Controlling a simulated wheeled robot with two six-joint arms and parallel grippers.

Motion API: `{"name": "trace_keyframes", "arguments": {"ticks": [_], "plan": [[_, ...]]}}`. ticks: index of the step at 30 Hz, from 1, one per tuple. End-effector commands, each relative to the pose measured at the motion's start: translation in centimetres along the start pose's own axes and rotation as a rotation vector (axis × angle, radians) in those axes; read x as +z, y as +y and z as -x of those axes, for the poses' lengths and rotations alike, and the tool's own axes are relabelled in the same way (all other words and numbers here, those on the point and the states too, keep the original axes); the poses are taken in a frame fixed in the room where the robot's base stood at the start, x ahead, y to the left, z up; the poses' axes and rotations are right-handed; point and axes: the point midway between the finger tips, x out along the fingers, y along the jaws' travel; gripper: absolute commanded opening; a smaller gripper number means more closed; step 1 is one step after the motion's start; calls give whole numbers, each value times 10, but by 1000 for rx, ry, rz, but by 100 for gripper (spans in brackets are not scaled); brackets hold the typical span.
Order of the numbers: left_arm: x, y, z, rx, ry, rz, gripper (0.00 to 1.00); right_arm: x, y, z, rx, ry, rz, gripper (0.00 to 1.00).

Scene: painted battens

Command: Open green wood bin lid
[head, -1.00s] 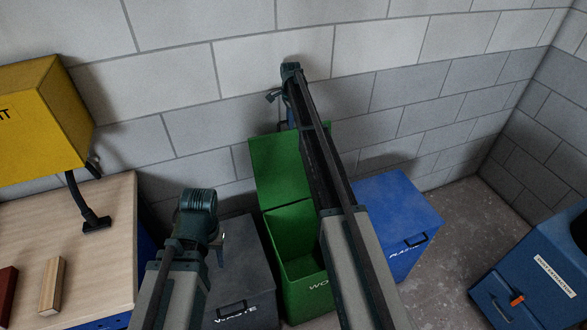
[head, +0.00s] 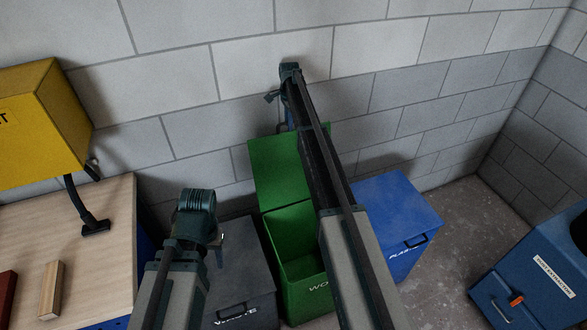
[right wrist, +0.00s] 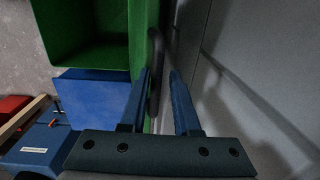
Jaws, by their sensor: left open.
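The green wood bin (head: 290,265) stands against the wall with its lid (head: 278,170) raised, leaning back near the wall. Its inside shows. My right arm crosses in front of the bin and hides part of it. My right gripper (head: 286,127) is at the lid's top edge. In the right wrist view its blue fingers (right wrist: 161,78) are apart, with the dark lid handle (right wrist: 156,50) between them, closer to the left finger. My left gripper (head: 219,243) is low in front of the grey waste bin, mostly hidden behind its own wrist, open and apart from the green bin.
The grey waste bin (head: 245,265) is left of the green bin and the blue plastic bin (head: 395,215) right of it. A workbench (head: 100,215) and yellow box (head: 45,120) are at left. A blue cabinet (head: 535,270) is at right. Floor between is clear.

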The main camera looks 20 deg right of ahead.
Motion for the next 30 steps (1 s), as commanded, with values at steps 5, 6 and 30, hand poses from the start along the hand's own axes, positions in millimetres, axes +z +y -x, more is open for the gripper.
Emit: {"name": "trace_keyframes", "arguments": {"ticks": [5, 6, 30], "plan": [[1, -2, 23, 0, 0, 1, 50, 0, 0, 23, -1, 1, 0, 30], [2, -2, 27, 0, 0, 1, 50, 0, 0, 27, -1, 1, 0, 30], [4, -7, 73, 3, 0, 13, 50, -1, -1, 74, -3, 2, -1, 30]]}}
